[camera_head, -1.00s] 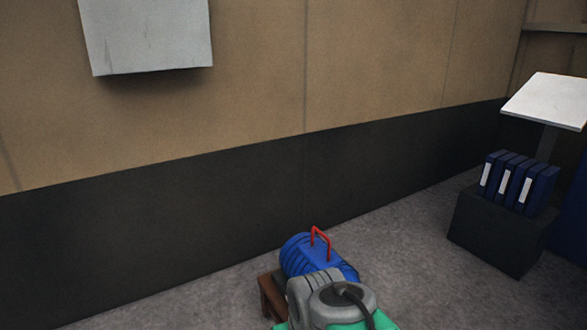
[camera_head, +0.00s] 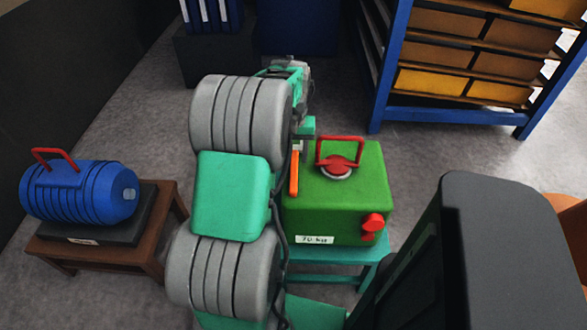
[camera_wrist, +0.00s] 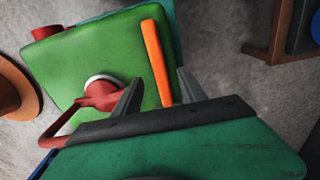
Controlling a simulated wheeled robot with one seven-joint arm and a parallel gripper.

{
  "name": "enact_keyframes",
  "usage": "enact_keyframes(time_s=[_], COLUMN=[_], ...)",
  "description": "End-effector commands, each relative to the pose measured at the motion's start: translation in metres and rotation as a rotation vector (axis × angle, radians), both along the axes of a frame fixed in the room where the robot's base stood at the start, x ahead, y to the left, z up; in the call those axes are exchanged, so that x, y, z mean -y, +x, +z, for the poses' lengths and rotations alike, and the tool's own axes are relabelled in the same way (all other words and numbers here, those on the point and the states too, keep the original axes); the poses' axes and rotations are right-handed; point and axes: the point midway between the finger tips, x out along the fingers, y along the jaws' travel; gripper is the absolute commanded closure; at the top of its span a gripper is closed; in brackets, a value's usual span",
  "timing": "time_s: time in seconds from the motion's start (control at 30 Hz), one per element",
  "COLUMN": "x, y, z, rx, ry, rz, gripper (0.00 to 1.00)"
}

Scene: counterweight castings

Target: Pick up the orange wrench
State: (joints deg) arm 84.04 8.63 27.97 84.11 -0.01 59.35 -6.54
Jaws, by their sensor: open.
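The orange wrench (camera_head: 294,173) lies along the left edge of the green container's top in the head view, partly hidden by my arm. In the wrist view the wrench (camera_wrist: 155,58) is a long orange bar on the green surface, its lower end between my fingertips. My gripper (camera_wrist: 158,92) is open, with one dark finger on each side of the wrench. I cannot tell how much height separates them. In the head view my gripper (camera_head: 298,145) is mostly hidden behind my arm.
The green container (camera_head: 338,205), with a red handle (camera_head: 340,150) and red cap, stands on a teal stool (camera_head: 350,254). A blue ribbed canister (camera_head: 80,192) sits on a brown stool (camera_head: 115,252) at left. A blue-framed shelf (camera_head: 450,116) stands at back right.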

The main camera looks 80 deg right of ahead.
Motion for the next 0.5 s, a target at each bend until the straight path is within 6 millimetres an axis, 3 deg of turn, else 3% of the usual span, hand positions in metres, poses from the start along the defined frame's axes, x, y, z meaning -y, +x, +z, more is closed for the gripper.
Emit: enact_keyframes(time_s=[0.33,0.5], x=[-0.003,-0.002], y=[-0.004,-0.003], z=[-0.057,-0.068], rx=[0.0,0.0], ry=[0.002,-0.001], rz=[0.001,0.002], gripper=[0.51,0.51])
